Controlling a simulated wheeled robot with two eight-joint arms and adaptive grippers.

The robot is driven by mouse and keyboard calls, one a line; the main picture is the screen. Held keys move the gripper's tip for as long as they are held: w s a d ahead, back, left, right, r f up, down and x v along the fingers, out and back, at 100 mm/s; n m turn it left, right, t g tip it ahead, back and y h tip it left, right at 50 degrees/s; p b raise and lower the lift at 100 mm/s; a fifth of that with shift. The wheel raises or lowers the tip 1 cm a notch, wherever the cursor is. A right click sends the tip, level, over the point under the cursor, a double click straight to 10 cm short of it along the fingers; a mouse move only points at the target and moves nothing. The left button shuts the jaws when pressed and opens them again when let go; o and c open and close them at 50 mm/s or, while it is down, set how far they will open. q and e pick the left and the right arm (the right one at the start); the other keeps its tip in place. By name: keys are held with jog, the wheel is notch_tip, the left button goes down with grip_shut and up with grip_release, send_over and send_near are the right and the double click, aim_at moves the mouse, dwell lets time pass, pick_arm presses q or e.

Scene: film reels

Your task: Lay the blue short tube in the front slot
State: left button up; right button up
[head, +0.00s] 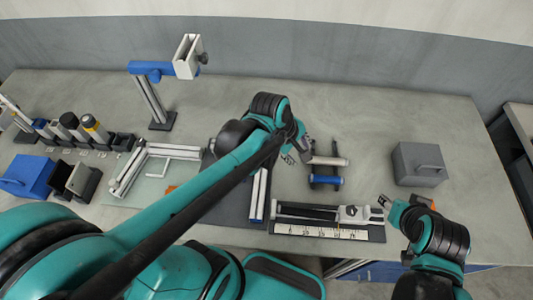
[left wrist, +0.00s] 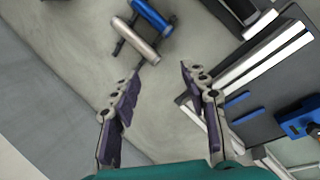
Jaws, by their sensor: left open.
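The blue short tube (head: 326,179) lies crosswise on the near part of a small dark rack (head: 311,171). It also shows at the top of the left wrist view (left wrist: 152,17). A cream tube (head: 330,161) lies on the same rack behind it, and in the left wrist view it (left wrist: 135,42) is nearer my fingers. My left gripper (head: 304,154) is just left of the rack; in its wrist view its fingers (left wrist: 160,71) are apart with nothing between them. My right gripper (head: 384,201) is right of the ruler device; its opening is too small to tell.
A slide device with a ruler (head: 325,231) lies in front of the rack. A grey box with a handle (head: 418,165) stands to the right. A dark mat with pale bars (head: 232,207) is at left. Bare table lies behind the rack.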

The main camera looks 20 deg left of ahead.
pick_arm(q)
jog(key=s+a+r+m+t+y, duration=0.2)
jog(key=s+a+m, duration=0.5)
jog(key=m, duration=0.6)
jog(key=shift+a+r+m+t+y, duration=0.3)
jog(key=shift+a+r+t+y, duration=0.15)
jog(key=shift+r+t, duration=0.25)
jog(key=shift+s+f, duration=0.1)
jog(key=shift+f, duration=0.05)
notch_tip(320, 180, down, 5)
jog(key=b, duration=0.5)
jog(key=shift+f+b, duration=0.2)
jog(key=shift+b, duration=0.1)
jog(key=shift+o, duration=0.6)
